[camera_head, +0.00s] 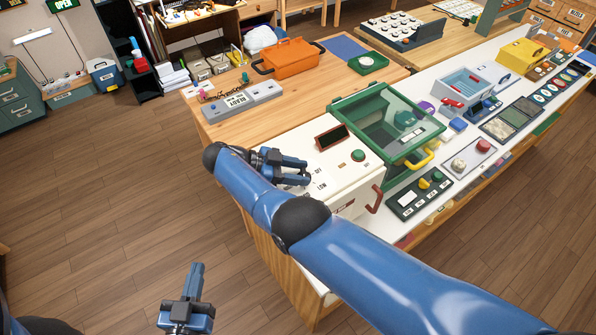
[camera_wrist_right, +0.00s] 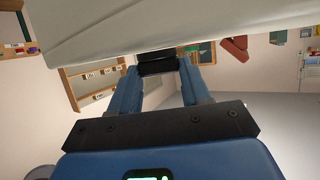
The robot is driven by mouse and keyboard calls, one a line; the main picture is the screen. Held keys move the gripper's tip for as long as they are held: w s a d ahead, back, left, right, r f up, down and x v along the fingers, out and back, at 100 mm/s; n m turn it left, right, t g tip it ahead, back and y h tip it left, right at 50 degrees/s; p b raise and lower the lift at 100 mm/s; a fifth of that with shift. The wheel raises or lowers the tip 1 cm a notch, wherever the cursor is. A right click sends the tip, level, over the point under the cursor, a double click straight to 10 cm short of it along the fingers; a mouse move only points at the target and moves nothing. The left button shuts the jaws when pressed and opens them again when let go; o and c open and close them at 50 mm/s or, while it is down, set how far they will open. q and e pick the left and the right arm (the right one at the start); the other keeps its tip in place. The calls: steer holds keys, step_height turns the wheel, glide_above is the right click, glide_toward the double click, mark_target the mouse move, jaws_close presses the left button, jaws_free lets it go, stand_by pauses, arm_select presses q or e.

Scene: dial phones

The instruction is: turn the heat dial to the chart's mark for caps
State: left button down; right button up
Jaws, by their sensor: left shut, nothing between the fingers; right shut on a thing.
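The white machine (camera_head: 345,181) stands at the near end of the counter, with a dark display, a green button and a "LOW" marking. My right gripper (camera_head: 304,173) reaches over its left part, beside that marking. It is shut on a dark knob, the heat dial, which shows between the fingertips in the right wrist view (camera_wrist_right: 158,64). In the head view the gripper and arm hide the dial and most of its scale, so I cannot read its setting. I cannot pick out the chart. My left gripper (camera_head: 197,268) is shut and empty, over the floor.
A green clear-lidded case (camera_head: 381,142) stands behind the machine. A red handle (camera_head: 375,199) juts from the machine's side. A black panel with knobs (camera_head: 419,195) lies to the right. An orange pot (camera_head: 290,58) stands on the wooden table. The floor at left is clear.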

arm_select(q)
steer(key=shift+w+f, duration=0.1)
steer(key=shift+f, duration=0.05)
arm_select(e)
steer(key=shift+f, duration=0.1)
stand_by(0.4)
arm_select(q)
steer(key=shift+w, duration=0.1)
arm_select(e)
steer(key=o, duration=1.1)
steer(key=shift+d, duration=0.1)
steer(key=shift+c, duration=0.2)
arm_select(q)
steer(key=shift+a, duration=0.1)
arm_select(e)
steer(key=shift+w, duration=0.1)
